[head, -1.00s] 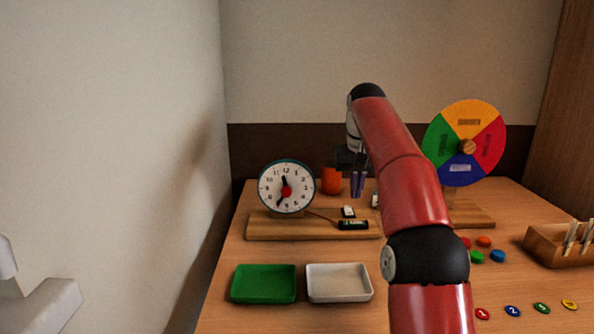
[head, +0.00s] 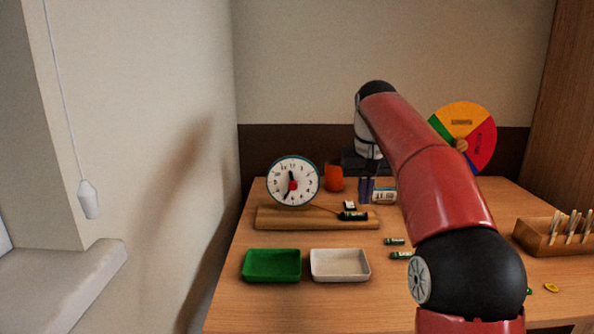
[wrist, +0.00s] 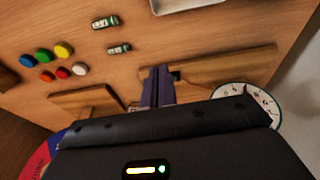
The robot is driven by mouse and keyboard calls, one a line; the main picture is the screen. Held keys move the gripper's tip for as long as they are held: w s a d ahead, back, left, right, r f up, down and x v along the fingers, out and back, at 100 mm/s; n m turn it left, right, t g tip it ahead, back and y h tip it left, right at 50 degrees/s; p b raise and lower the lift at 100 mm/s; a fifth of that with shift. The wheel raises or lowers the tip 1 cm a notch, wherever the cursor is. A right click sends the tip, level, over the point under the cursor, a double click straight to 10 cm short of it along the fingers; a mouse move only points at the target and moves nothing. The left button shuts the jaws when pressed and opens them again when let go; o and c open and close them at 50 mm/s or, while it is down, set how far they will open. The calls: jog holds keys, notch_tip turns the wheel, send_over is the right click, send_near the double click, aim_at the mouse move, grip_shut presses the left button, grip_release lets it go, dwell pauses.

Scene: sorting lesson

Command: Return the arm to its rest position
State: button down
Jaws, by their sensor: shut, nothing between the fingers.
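My gripper (head: 367,190) is at the end of my red arm, over the back of the wooden desk. Its two dark fingers are together with nothing between them. In the wrist view the shut fingers (wrist: 157,88) point down over the desk, between two wooden boards. In the head view the arm reaches from the lower right up to a black joint, with the wrist hanging below it. The fingers appear just right of the clock's board (head: 320,222), near a small white labelled box (head: 384,196). Whether they touch anything I cannot tell.
A clock (head: 292,181), orange cup (head: 334,178) and colour wheel (head: 462,125) stand at the back. A green tray (head: 271,281) and white tray (head: 340,279) are in front. Batteries (head: 395,241) lie beside the arm; a wooden rack (head: 540,247) stands right. A wall closes off the left.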

jog(key=s+t, duration=0.1)
jog(key=s, duration=0.9)
jog(key=s+f+t, duration=0.1)
jog(key=s+f, duration=0.6)
jog(key=s, duration=0.4)
jog(key=s+f+t, duration=0.1)
jog(key=s+f, duration=0.7)
jog(key=s, duration=0.4)
jog(key=shift+s+d, duration=0.15)
jog(key=shift+d, duration=0.15)
